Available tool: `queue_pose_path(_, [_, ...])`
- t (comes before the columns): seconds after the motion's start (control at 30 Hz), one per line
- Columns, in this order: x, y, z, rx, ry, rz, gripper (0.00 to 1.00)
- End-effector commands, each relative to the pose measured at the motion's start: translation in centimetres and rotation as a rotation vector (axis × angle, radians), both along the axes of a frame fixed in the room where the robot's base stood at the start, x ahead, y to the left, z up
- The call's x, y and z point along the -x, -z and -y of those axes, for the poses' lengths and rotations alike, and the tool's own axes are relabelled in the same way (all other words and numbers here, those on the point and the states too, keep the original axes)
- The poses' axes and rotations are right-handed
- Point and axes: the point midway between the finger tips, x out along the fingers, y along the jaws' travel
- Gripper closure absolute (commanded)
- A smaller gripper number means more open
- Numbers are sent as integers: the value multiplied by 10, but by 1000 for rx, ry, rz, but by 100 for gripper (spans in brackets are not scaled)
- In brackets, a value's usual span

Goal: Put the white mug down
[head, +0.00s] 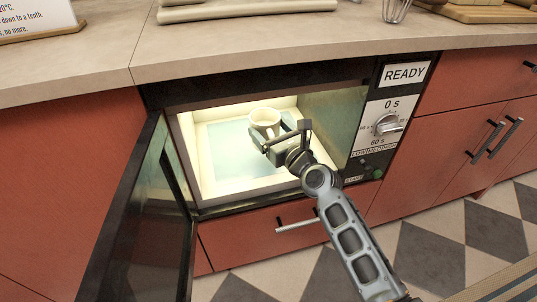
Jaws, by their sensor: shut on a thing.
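The white mug (263,118) is inside the lit microwave (188,150), toward the back middle of its opening. My gripper (271,137) reaches into the opening from the lower right and is shut on the mug. The mug looks upright, with its open top showing. The gripper hides its lower part, and I cannot tell whether its base touches the floor of the microwave. A pale blue plate or panel (225,160) lies on the microwave floor, below and left of the mug.
The dark microwave door (137,215) stands open at the left. The control panel (385,120) at the right has a dial, a "READY" display and a green button. A drawer handle (297,225) sits below. A countertop (230,45) runs above.

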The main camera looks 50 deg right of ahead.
Motion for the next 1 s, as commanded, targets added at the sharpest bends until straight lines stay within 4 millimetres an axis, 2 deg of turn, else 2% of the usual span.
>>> queue_pose_path(0.03, [0, 14, 0, -1, 0, 3, 70])
queue_pose_path(0.1, [0, 22, 0, 0, 0, 2, 70])
queue_pose_path(0.33, [0, 32, 0, 0, 0, 2, 70])
queue_pose_path(0.6, [0, 63, 0, 1, 0, 2, 70])
queue_pose_path(1.0, [0, 65, 0, 0, 0, 3, 70])
